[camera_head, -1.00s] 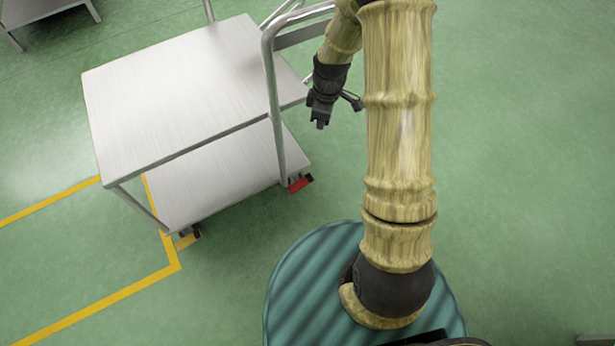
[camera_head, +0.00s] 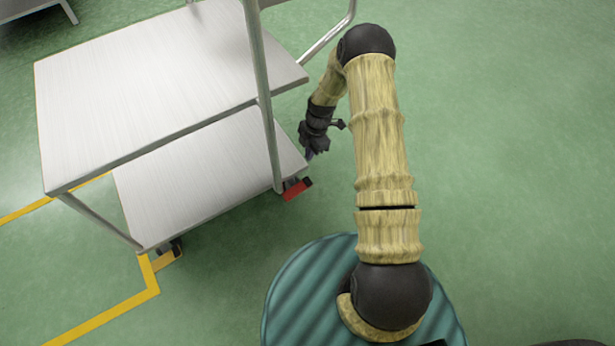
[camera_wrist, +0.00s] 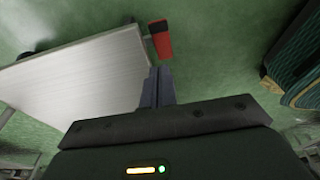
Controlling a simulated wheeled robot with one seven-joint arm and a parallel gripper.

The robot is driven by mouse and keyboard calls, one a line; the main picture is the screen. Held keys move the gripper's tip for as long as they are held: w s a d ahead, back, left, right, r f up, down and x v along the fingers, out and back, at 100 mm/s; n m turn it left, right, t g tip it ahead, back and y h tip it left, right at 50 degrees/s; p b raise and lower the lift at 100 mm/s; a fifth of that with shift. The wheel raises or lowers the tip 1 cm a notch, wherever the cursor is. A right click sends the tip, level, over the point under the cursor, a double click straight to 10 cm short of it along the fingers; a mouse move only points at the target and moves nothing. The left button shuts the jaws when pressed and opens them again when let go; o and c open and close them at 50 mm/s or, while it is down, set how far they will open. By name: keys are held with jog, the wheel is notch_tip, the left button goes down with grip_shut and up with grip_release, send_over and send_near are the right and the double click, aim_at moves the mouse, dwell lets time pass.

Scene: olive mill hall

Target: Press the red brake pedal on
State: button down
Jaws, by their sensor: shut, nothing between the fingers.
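The red brake pedal (camera_head: 296,190) sits low at the cart's near right corner, by the caster, with a dark piece at its end. It also shows in the wrist view (camera_wrist: 161,42), just beyond my fingertips. My gripper (camera_head: 309,155) is shut and empty. It hangs beside the cart's right edge, a little behind and above the pedal in the head view. In the wrist view the closed fingers (camera_wrist: 158,72) point toward the pedal, with a small gap in the picture; I cannot tell the exact height. Whether the pedal is pressed I cannot tell.
The metal cart has an upper shelf (camera_head: 150,85) and a lower shelf (camera_head: 200,180). Its upright handle tube (camera_head: 262,95) rises close to my gripper. Yellow floor lines (camera_head: 105,317) run at the left. The green floor (camera_head: 510,180) on the right is clear.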

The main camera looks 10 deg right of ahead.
jog(key=b, duration=0.5)
send_over(306, 181)
jog(key=f, duration=0.9)
jog(key=shift+s+a+f, duration=0.15)
jog(key=shift+s+f, duration=0.15)
jog(key=shift+f, duration=0.05)
jog(key=f, duration=0.1)
jog(key=f+b, duration=0.1)
jog(key=f, duration=0.1)
jog(key=shift+w+d+f+b, duration=0.2)
jog(key=shift+d+b, duration=0.1)
jog(key=shift+b, duration=0.1)
jog(key=shift+d+f, duration=0.1)
jog(key=shift+f, duration=0.2)
jog(key=shift+w+d+f+b, duration=0.1)
jog(key=shift+w+b, duration=0.15)
jog(key=shift+b, duration=0.05)
